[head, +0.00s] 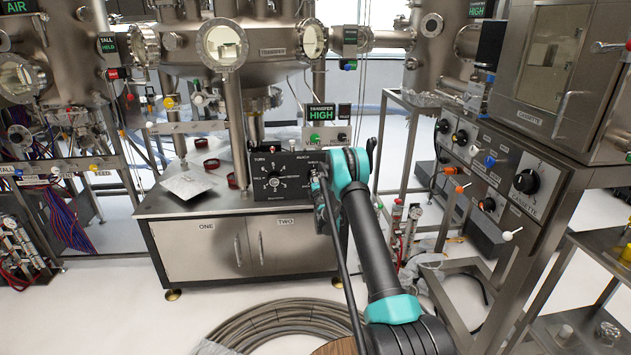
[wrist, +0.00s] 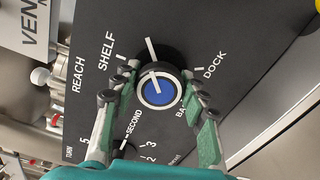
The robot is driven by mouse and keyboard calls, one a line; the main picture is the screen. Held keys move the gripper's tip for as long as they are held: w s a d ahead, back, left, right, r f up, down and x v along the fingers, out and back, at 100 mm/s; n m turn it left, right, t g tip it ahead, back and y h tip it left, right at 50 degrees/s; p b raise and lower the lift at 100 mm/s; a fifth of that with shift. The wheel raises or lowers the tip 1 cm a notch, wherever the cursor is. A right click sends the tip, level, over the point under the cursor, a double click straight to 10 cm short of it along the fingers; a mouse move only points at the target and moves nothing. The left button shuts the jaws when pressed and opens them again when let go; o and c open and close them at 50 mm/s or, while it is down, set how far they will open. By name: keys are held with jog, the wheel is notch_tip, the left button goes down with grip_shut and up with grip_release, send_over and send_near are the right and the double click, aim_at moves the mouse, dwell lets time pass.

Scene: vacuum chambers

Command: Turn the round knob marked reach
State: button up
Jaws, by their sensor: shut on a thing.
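In the head view my gripper (head: 320,188) is at the right end of the black panel (head: 290,196) and hides most of the reach knob.
The turn knob (head: 273,182) is left of my gripper on the same panel, which stands on a steel cabinet (head: 200,250). A metal plate (head: 190,185) and red rings lie to its left. A coiled hose (head: 260,320) lies on the floor. A cassette console (head: 510,165) stands right.

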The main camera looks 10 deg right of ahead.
jog(key=n, duration=0.4)
jog(key=shift+a+n, duration=0.1)
jog(key=shift+n, duration=0.2)
jog(key=n, duration=0.3)
jog(key=shift+n, duration=0.3)
jog(key=n, duration=0.4)
jog(key=shift+n, duration=0.3)
jog(key=n, duration=0.3)
jog(key=shift+a+n, duration=0.1)
jog(key=shift+n, duration=0.2)
jog(key=n, duration=0.4)
jog(key=shift+n, duration=0.3)
jog(key=n, duration=0.3)
jog(key=shift+n, duration=0.3)
jog(key=n, duration=0.4)
jog(key=shift+a, duration=0.1)
jog(key=shift+n, duration=2.1)
